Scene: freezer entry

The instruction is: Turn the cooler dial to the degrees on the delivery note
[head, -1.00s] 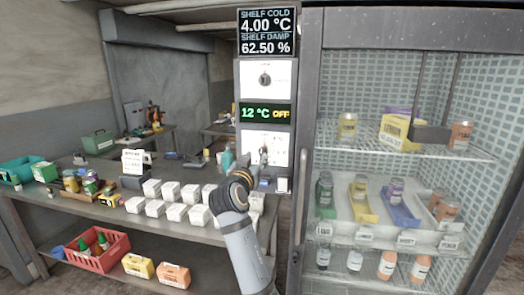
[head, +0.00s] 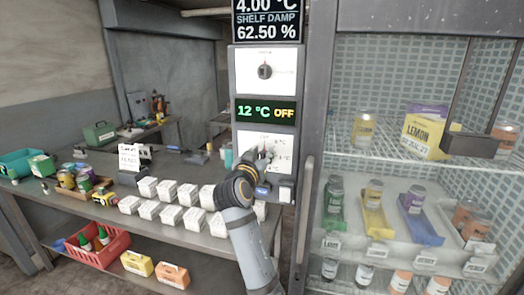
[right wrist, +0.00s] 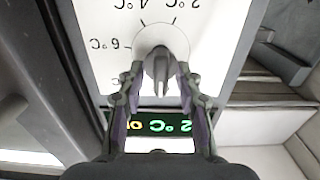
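The cooler dial is a grey knob (right wrist: 160,62) on a white lower panel (head: 283,143) with degree marks. In the right wrist view the panel appears upside down, with 2, 4 and 6 °C marks legible. My right gripper (right wrist: 160,80) is open, one finger on each side of the knob, with visible gaps. In the head view my right gripper (head: 262,158) hides most of the knob. A green display (head: 266,112) above reads "12 °C OFF". A white printed card (head: 134,156) stands on the bench; its text is too small to read. My left gripper is out of view.
A second dial (head: 265,71) sits on the upper white panel. A screen (head: 267,25) reads 4.00 °C and 62.50 %. A glass-fronted cooler with a vertical handle (head: 303,210) stands right of the panels. White boxes (head: 168,191) crowd the bench left of my arm.

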